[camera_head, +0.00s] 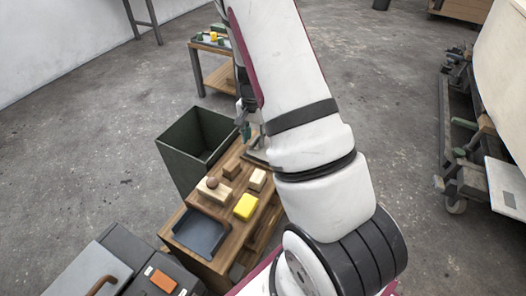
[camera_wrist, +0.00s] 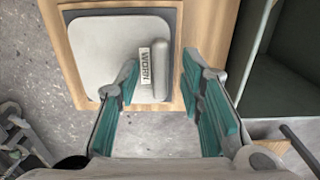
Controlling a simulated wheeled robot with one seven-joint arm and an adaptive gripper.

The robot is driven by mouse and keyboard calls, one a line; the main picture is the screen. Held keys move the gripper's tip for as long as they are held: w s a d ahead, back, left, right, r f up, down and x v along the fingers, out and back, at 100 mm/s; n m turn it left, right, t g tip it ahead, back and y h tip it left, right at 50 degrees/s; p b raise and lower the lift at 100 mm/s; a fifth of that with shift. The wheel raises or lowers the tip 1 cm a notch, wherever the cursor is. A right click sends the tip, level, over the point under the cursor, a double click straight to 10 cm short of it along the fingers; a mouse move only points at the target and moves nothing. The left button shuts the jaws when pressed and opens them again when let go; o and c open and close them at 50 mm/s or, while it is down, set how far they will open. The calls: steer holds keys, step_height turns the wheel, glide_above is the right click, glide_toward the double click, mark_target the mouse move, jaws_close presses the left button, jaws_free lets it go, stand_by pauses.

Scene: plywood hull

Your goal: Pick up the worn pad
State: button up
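The worn pad (camera_wrist: 100,55) is a light grey rounded square with a raised bar handle (camera_wrist: 161,75) and a small label reading WORN. It lies on a dark grey mat or tray (camera_wrist: 173,18) on the wooden bench in the wrist view. My gripper (camera_wrist: 160,68) is open, with its teal fingers apart and the handle between their tips in the picture. I cannot tell whether the fingers touch it or how high they are above it. In the head view my gripper (camera_head: 246,130) is over the bench's far end, and my arm hides most of the pad.
A dark green open bin (camera_head: 183,155) stands left of the wooden bench (camera_head: 222,212). The bench holds a yellow block (camera_head: 245,206), several wooden blocks and a grey tray (camera_head: 200,232). A small table (camera_head: 215,70) stands behind; a wheeled rack (camera_head: 465,150) is at right.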

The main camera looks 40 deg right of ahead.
mark_target(256, 145)
jaws_close()
stand_by(0.4)
steer(key=shift+r+p, duration=0.5)
steer(key=shift+r, duration=0.15)
steer(key=shift+s+d+r+p, duration=0.1)
steer(key=shift+s+r+p, duration=0.1)
steer(key=shift+r+p, duration=0.35)
steer(key=shift+s+r+p, duration=0.2)
steer(key=shift+r+p, duration=0.05)
steer(key=shift+r, duration=0.45)
steer(key=s+d+r+p, duration=0.1)
steer(key=s+d+p, duration=0.1)
steer(key=s, duration=1.3)
steer(key=shift+d, duration=0.35)
steer(key=c, duration=0.7)
jaws_free()
jaws_close()
